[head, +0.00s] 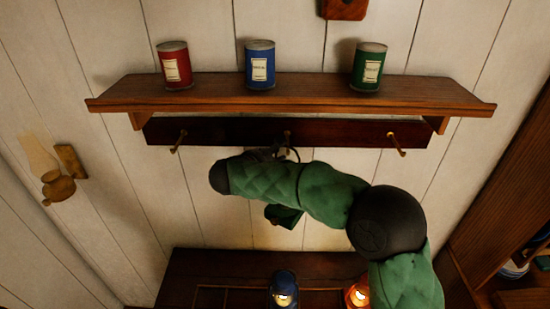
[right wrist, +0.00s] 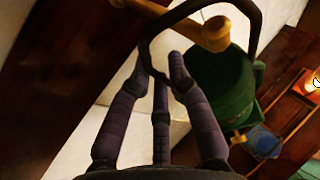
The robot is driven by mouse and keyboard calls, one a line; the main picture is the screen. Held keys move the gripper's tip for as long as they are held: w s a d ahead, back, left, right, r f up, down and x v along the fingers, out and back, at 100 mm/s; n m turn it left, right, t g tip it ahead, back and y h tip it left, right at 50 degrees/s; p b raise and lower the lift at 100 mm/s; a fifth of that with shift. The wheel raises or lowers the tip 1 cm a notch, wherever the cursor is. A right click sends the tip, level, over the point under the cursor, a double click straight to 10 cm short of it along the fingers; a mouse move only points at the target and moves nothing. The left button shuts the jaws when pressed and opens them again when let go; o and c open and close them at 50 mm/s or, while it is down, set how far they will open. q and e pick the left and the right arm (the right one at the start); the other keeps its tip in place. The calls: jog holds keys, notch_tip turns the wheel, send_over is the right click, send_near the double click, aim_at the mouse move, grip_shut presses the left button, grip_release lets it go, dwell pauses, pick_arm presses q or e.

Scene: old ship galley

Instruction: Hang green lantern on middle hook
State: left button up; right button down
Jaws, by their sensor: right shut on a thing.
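The green lantern (head: 284,215) hangs below my right forearm in the head view, mostly hidden by the arm. It shows larger in the right wrist view (right wrist: 222,85), with its dark loop handle (right wrist: 143,60). My right gripper (right wrist: 161,72) is shut on that handle; in the head view it is at the middle hook (head: 288,139). In the right wrist view the brass hook (right wrist: 208,33) crosses the loop, its knobbed tip inside the loop's outline. I cannot tell whether the handle rests on it. My left gripper is not in view.
The dark hook rail (head: 342,132) also has bare left (head: 179,142) and right hooks (head: 397,146). Above it a shelf (head: 310,90) holds red (head: 174,66), blue (head: 260,65) and green cans (head: 369,67). Blue (head: 284,289) and red lanterns (head: 357,293) stand below.

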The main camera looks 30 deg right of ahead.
jog(key=shift+r, duration=0.15)
jog(key=c, duration=1.1)
grip_release()
jog(key=shift+c, duration=0.2)
jog(key=shift+o, duration=0.2)
jog(key=shift+s, duration=0.1)
jog(key=shift+f, duration=0.25)
jog(key=v, duration=1.2)
